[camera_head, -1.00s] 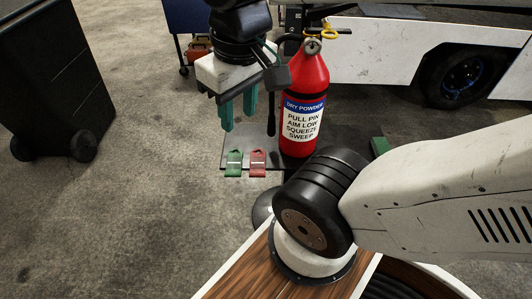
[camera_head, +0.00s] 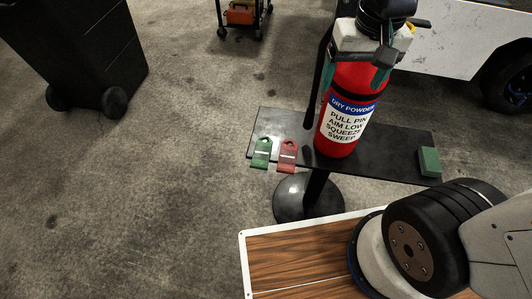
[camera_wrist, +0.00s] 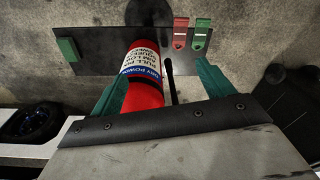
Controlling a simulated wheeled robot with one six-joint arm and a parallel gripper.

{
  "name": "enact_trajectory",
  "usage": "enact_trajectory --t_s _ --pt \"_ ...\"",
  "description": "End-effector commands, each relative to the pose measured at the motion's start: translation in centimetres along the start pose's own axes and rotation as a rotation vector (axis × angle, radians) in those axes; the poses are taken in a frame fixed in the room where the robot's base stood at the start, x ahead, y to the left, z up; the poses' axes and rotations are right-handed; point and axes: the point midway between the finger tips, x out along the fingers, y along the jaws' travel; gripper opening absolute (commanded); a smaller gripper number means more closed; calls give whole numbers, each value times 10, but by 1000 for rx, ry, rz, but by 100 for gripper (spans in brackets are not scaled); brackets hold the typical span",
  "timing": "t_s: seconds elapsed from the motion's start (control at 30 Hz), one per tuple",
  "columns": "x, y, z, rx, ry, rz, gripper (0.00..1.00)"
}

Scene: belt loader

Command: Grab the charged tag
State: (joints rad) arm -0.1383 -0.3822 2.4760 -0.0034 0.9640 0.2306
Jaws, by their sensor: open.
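A green tag (camera_head: 262,153) and a red tag (camera_head: 287,156) lie side by side at the left end of a dark stand top (camera_head: 400,137), overhanging its front edge. Any wording on them is too small to read. In the wrist view the green tag (camera_wrist: 201,34) is right of the red tag (camera_wrist: 180,33). My gripper (camera_head: 353,80) is open, its teal fingers spread, up and right of the tags. In the head view it overlaps the upper part of a red fire extinguisher (camera_head: 343,133), hiding its top. The wrist view shows the extinguisher (camera_wrist: 143,97) between the fingers; contact cannot be told.
The extinguisher stands upright right of the tags, its black hose (camera_head: 317,83) between. A green block (camera_head: 430,162) lies at the stand's right end. A black wheeled bin (camera_head: 80,50) stands far left. The floor left of the stand is clear.

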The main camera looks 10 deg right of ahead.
Motion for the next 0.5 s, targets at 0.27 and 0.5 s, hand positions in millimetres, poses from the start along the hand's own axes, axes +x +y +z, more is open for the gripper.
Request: enact_trajectory --t_s 0.27,0.5 --pt "100 -63 -62 86 -42 5 80" --pt "207 -118 -79 165 -65 14 80"
